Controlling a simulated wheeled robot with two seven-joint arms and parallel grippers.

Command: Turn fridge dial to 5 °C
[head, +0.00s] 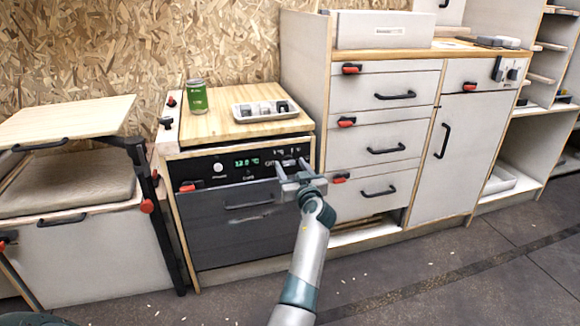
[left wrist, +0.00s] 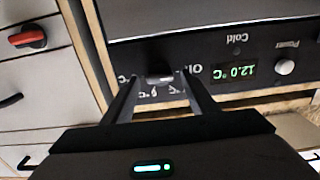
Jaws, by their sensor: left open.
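The fridge (head: 235,215) is a dark drawer-type unit under a wooden top, with a black control panel (head: 200,172). Its green display (head: 246,162) shows in the head view; in the left wrist view the display (left wrist: 234,72) is upside down and reads about 12.0 °C. A small pale dial (left wrist: 160,78) sits on the panel between my left fingertips in the left wrist view; in the head view the gripper largely covers it. My left gripper (head: 291,168) is open, with its fingers around the dial; I cannot tell whether they touch it. My right gripper is out of view.
A round power knob (head: 218,168) is left of the display. White drawers (head: 385,143) with red latches are to the right; a cushioned bench (head: 70,194) is left.

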